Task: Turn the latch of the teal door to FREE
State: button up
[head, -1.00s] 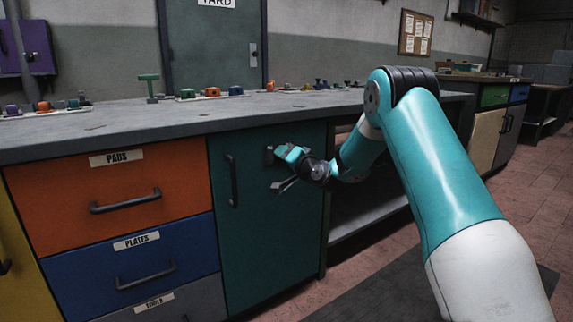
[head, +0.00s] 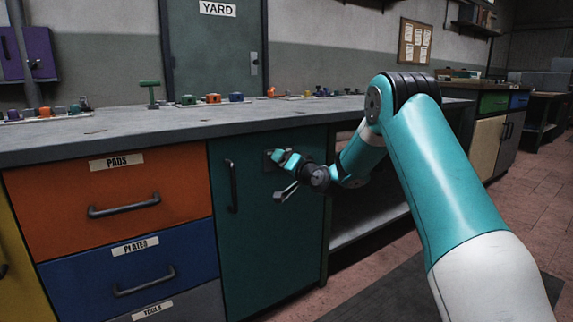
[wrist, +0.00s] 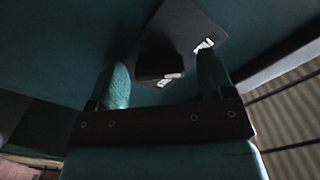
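The teal door (head: 262,235) is shut below the bench, with a dark vertical handle (head: 231,186) on its left side. Its latch is a dark plate (head: 267,158) near the upper right of the door, partly hidden by my gripper. In the wrist view the latch plate (wrist: 196,28) carries a dark knob (wrist: 158,58) and small pale labels too blurred to read. My gripper (head: 278,175) is close in front of the latch. In the wrist view my gripper (wrist: 165,70) is open, a finger on either side of the knob, with gaps showing. Contact cannot be told.
An orange drawer marked PADS (head: 60,195) and a blue drawer marked PLATES (head: 90,275) are left of the door. The grey worktop (head: 200,118) overhangs above, with small coloured parts at its back. An open shelf bay (head: 365,225) is right of the door.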

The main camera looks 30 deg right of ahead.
jog(key=shift+s, duration=0.1)
jog(key=s+b, duration=0.1)
jog(key=s, duration=1.6)
jog(key=shift+d+b, duration=0.3)
jog(key=shift+b, duration=0.1)
jog(key=shift+s, duration=0.1)
